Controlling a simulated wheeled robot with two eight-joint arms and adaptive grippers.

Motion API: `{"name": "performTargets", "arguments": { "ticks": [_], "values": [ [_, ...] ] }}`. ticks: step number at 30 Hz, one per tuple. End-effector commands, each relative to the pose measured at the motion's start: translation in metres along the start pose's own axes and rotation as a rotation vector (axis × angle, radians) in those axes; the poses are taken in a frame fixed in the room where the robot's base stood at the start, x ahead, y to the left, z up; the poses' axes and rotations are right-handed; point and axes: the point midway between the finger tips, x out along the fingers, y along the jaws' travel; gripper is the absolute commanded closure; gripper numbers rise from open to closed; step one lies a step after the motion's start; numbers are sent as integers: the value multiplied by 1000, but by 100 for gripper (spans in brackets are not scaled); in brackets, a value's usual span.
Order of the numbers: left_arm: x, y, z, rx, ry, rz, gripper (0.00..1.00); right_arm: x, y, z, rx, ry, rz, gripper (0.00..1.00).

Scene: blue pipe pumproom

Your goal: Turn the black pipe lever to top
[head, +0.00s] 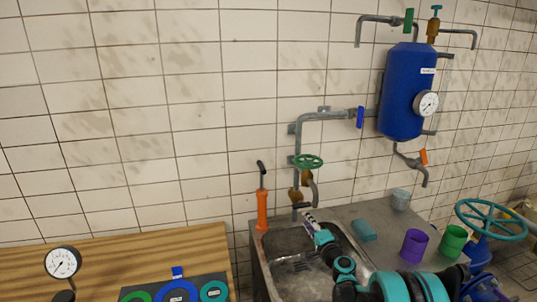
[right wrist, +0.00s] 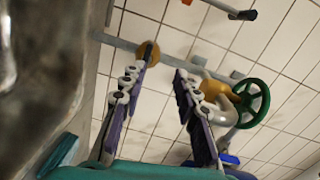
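A small dark bar, which looks like the black pipe lever (head: 301,206), shows on the lower part of the grey pipe by a brass fitting (head: 294,195), above the sink. It lies roughly level in the head view. My right gripper (head: 309,220) is just below it, reaching up from the lower right. In the right wrist view my right gripper (right wrist: 165,62) is open, its two fingers apart with nothing clearly between them. The left fingertip overlaps a brass round part (right wrist: 149,51) on the pipe; I cannot tell whether they touch. The lever is not clear there. My left gripper is not in view.
A green handwheel (head: 308,161) sits above on the pipe; it also shows in the right wrist view (right wrist: 252,102). A purple cup (head: 414,245) and a green cup (head: 452,241) stand on the right.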

Motion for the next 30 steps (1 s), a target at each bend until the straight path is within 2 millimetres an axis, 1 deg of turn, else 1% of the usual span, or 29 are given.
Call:
{"name": "performTargets", "arguments": {
  "ticks": [1, 3, 5, 6, 8, 9, 11, 13, 17, 18, 20, 21, 23, 24, 27, 30],
  "values": [
    [0, 0, 0, 0, 0, 0, 69, -10, -17, 12, -50, -29, 19, 69],
    [0, 0, 0, 0, 0, 0, 69, -26, -37, 29, -138, -76, 56, 69],
    [0, 0, 0, 0, 0, 0, 69, -44, -52, 44, -217, -118, 92, 69],
    [0, 0, 0, 0, 0, 0, 69, -57, -59, 54, -269, -146, 117, 69],
    [0, 0, 0, 0, 0, 0, 69, -78, -68, 68, -346, -186, 157, 69],
    [0, 0, 0, 0, 0, 0, 69, -93, -73, 77, -397, -213, 184, 69],
    [0, 0, 0, 0, 0, 0, 69, -117, -77, 90, -471, -253, 226, 69],
    [0, 0, 0, 0, 0, 0, 69, -147, -79, 102, -558, -296, 279, 69],
    [0, 0, 0, 0, 0, 0, 69, -208, -72, 120, -715, -373, 384, 69],
    [0, 0, 0, 0, 0, 0, 69, -227, -68, 124, -763, -396, 418, 69],
    [0, 0, 0, 0, 0, 0, 69, -257, -60, 129, -833, -428, 471, 69],
    [0, 0, 0, 0, 0, 0, 69, -277, -54, 131, -879, -448, 509, 69],
    [0, 0, 0, 0, 0, 0, 69, -308, -43, 133, -947, -476, 566, 69],
    [0, 0, 0, 0, 0, 0, 69, -327, -35, 133, -990, -493, 602, 69],
    [0, 0, 0, 0, 0, 0, 69, -369, -16, 130, -1084, -527, 688, 69],
    [0, 0, 0, 0, 0, 0, 69, -400, -2, 126, -1154, -548, 756, 69]
  ]
}}
